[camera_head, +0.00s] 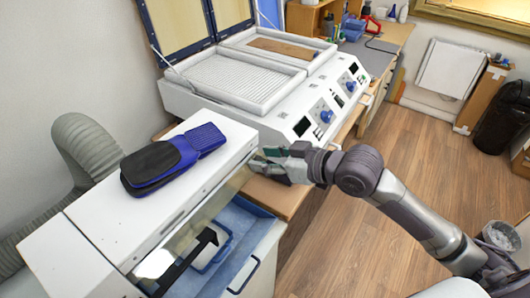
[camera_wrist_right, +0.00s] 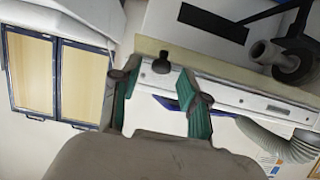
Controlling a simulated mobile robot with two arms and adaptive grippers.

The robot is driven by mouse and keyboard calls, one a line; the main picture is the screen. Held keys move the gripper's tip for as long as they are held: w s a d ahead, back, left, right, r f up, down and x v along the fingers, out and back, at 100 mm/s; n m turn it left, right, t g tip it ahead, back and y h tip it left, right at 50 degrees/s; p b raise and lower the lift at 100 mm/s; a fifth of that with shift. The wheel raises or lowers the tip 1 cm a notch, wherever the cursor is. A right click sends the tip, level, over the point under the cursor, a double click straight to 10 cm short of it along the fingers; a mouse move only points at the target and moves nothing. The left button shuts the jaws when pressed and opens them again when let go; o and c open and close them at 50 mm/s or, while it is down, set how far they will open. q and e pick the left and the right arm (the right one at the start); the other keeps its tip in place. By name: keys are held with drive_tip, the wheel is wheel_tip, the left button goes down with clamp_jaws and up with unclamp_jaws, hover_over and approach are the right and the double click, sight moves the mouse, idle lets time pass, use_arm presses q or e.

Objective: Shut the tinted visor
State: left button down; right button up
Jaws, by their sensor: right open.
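The tinted visor (camera_head: 190,227) is a see-through brownish panel along the front of the white box-shaped machine (camera_head: 88,225). It stands out from the front, and the blue interior shows below and through it. My right gripper (camera_head: 263,162) is open at the visor's far end, close to the machine's corner. In the right wrist view, a small dark knob (camera_wrist_right: 161,64) lies between or just beyond the green-padded fingers of my right gripper (camera_wrist_right: 157,80). I cannot tell whether they touch it. My left gripper is not in view.
A blue and black shoe-like item (camera_head: 150,168) lies on the machine's top. A grey hose (camera_head: 85,147) runs behind it. A white forming machine (camera_head: 290,110) with raised lids stands beyond. A blue drawer or tray (camera_head: 232,228) sits below the visor.

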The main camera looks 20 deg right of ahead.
sight(250, 159)
drive_tip(key=shift+w+a+f, duration=0.1)
drive_tip(key=shift+w+a, duration=0.05)
drive_tip(key=shift+w, duration=0.05)
clamp_jaws()
drive_tip(key=f+t+y+b, duration=0.1)
drive_tip(key=t+y+b, duration=0.1)
drive_tip(key=b, duration=0.7)
drive_tip(key=f+t+y+b, duration=0.2)
drive_tip(key=t+y+b, duration=0.1)
drive_tip(key=b, duration=0.7)
drive_tip(key=w+f+t+y+b, duration=0.1)
drive_tip(key=t+b, duration=0.4)
drive_tip(key=b, duration=0.5)
drive_tip(key=shift+a+f+y, duration=0.4)
drive_tip(key=shift+f+y, duration=0.15)
drive_tip(key=shift+y, duration=0.45)
drive_tip(key=shift+r, duration=0.1)
